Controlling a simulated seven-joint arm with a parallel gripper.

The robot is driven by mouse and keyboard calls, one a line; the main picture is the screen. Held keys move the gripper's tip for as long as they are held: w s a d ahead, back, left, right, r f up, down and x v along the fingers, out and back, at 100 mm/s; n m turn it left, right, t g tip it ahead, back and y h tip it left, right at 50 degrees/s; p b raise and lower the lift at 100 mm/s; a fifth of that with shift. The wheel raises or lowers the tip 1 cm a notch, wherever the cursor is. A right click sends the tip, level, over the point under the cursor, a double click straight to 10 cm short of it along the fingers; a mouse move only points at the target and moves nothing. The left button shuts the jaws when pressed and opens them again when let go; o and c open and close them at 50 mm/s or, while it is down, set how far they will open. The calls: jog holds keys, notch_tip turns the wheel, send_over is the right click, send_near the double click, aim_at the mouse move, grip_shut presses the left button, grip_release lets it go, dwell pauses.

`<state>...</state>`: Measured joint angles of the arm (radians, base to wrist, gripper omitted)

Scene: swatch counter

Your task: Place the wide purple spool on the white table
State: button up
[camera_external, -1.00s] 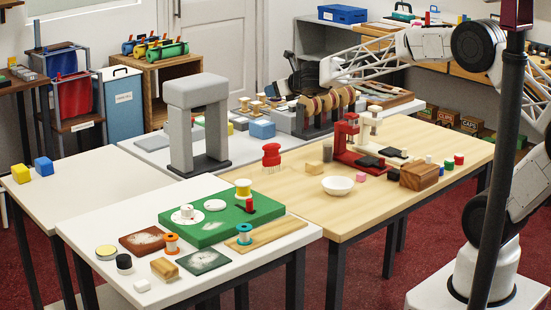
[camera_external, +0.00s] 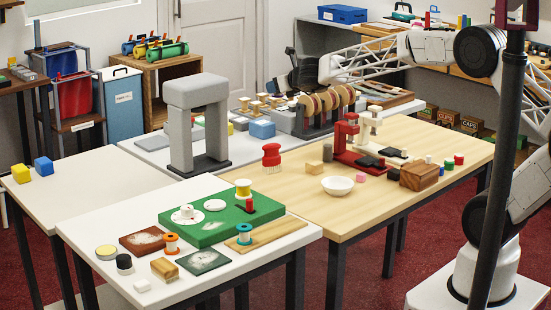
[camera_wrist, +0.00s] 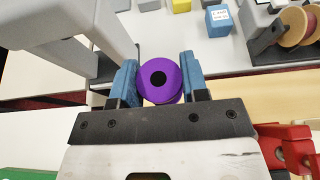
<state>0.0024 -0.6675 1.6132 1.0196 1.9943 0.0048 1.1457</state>
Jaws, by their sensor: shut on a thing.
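The wide purple spool (camera_wrist: 159,80) shows its round end with a dark centre hole in the wrist view. My gripper (camera_wrist: 160,76) is shut on it, with a blue finger pad on each side. In the external view my gripper (camera_external: 298,76) is dark and small, raised near the back of the tables; I cannot make out the spool there. The white table (camera_external: 90,232) at the front left carries a green board (camera_external: 195,228) and several small things. Another whitish table (camera_external: 75,172) stands behind it with a yellow and a blue block.
A tall grey arch (camera_external: 197,95) stands left of my gripper, also close in the wrist view (camera_wrist: 55,25). A rack of wooden wheels (camera_external: 325,105) and a red press (camera_external: 345,133) stand nearby. The left whitish table has much clear surface.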

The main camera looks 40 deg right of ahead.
jog(key=s+d+f+n+y, duration=0.1)
jog(key=s+d+f, duration=0.45)
jog(key=s, duration=0.25)
jog(key=s+d+f+n+y, duration=0.1)
jog(key=s+d+f, duration=0.3)
jog(key=s+f, duration=0.35)
jog(key=shift+n+y, duration=0.3)
jog(key=shift+y, duration=0.2)
jog(key=s+f, duration=0.2)
jog(key=s, duration=0.4)
jog(key=s+d+f, duration=0.1)
jog(key=s+f, duration=0.1)
jog(key=s, duration=0.4)
jog(key=s+d+f, duration=0.1)
jog(key=s+f, duration=0.1)
jog(key=s, duration=0.4)
jog(key=shift+s+f, duration=0.1)
jog(key=shift+s, duration=0.3)
jog(key=shift+s+f, duration=0.2)
jog(key=shift+s, duration=0.3)
jog(key=shift+w, duration=0.15)
send_over(350, 171)
jog(key=shift+a+f, duration=0.2)
jog(key=shift+f, duration=0.55)
